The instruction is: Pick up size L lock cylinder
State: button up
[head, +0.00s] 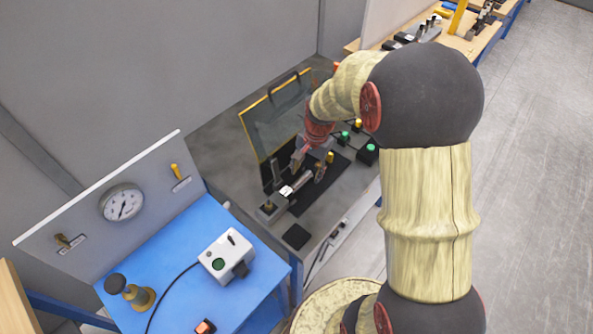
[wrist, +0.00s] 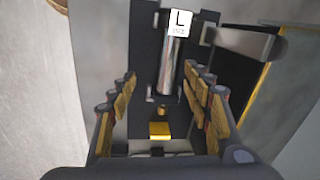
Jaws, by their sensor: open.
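The size L lock cylinder (wrist: 172,66) is a shiny metal cylinder with a white tag (wrist: 180,22) marked L at its far end in the wrist view. It lies on the dark fixture. In the head view the cylinder (head: 302,183) lies on the grey bench, with its white tag at the lower left end. My gripper (wrist: 164,84) is open, with one finger on each side of the cylinder's line in the wrist view. No contact with the cylinder shows. In the head view my gripper (head: 309,163) is just above the cylinder, and my arm hides part of the bench.
A yellow-edged clear guard (head: 275,115) stands open behind the fixture. Green and yellow buttons (head: 370,149) sit to the right. A metal clamp arm (wrist: 245,42) lies near the cylinder's tagged end. A blue bench (head: 180,270) with a gauge panel stands at the left.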

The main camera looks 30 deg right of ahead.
aim_at(302, 178)
jog(key=shift+w+d+r+m, duration=0.1)
jog(key=shift+w+r+m, duration=0.1)
jog(key=shift+w, duration=0.2)
jog(key=shift+w+d+r+m, duration=0.1)
jog(key=shift+w+m, duration=0.1)
jog(key=shift+w, duration=0.2)
jog(key=shift+w+d+m, duration=0.1)
jog(key=shift+m, duration=0.5)
jog(key=shift+w+f+b, duration=0.2)
jog(key=shift+f+b, duration=0.1)
jog(key=shift+f, duration=1.05)
jog(key=f, duration=0.2)
jog(key=a+f+b, duration=0.1)
jog(key=f, duration=0.1)
jog(key=shift+a, duration=0.1)
jog(key=shift+w+f, duration=0.15)
jog(key=shift+f, duration=0.35)
jog(key=shift+c, duration=0.7)
jog(key=c, duration=1.1)
grip_shut()
